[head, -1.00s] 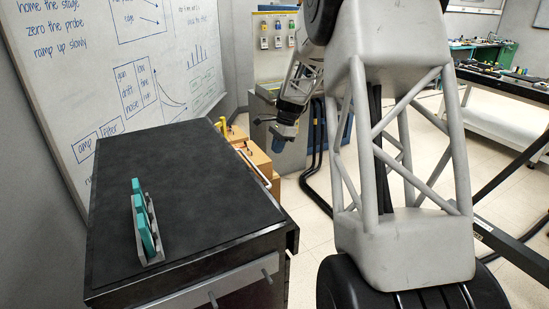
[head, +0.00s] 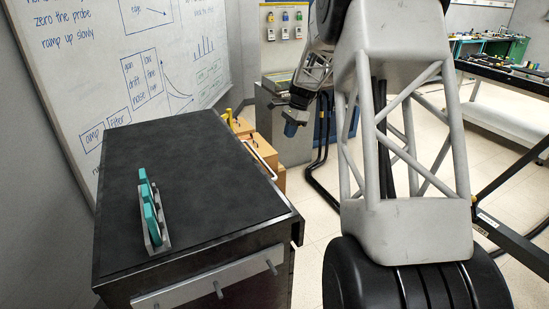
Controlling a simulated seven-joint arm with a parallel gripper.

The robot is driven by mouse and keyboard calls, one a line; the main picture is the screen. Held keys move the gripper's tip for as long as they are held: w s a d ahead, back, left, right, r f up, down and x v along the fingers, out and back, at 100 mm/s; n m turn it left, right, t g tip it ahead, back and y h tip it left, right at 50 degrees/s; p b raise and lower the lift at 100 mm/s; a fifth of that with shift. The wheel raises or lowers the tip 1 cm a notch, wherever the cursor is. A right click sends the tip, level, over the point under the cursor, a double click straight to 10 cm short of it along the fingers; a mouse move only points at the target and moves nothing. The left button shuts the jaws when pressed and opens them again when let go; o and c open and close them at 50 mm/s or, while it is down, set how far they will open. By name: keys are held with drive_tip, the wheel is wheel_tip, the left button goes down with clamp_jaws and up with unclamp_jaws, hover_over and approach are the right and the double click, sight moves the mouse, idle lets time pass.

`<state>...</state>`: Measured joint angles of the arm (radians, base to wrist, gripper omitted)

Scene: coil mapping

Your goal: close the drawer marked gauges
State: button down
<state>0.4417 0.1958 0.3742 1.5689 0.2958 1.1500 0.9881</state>
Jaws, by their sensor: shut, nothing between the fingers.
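A dark cabinet (head: 215,175) with a flat black top stands at the left in the head view. Its near face carries a pale grey front strip (head: 190,284) with small pegs, seen steeply from above. No label reading gauges can be made out, and I cannot tell which drawer is marked or how far it stands out. My gripper (head: 290,122) is beyond the cabinet's far right corner, pointing down and apart from the cabinet. It is small in view, shut and empty.
A grey rack with teal pieces (head: 151,210) stands on the cabinet top. A pale bar handle (head: 261,160) runs along the cabinet's right side, near wooden boxes (head: 262,150). A whiteboard (head: 140,60) is behind. Open floor (head: 315,205) lies right of the cabinet.

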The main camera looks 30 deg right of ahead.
sight(266, 167)
drive_tip(key=shift+f, duration=0.15)
drive_tip(key=a+f, duration=0.7)
drive_tip(key=f, duration=0.3)
idle(0.6)
drive_tip(key=shift+a, duration=1.7)
drive_tip(key=shift+d, duration=0.1)
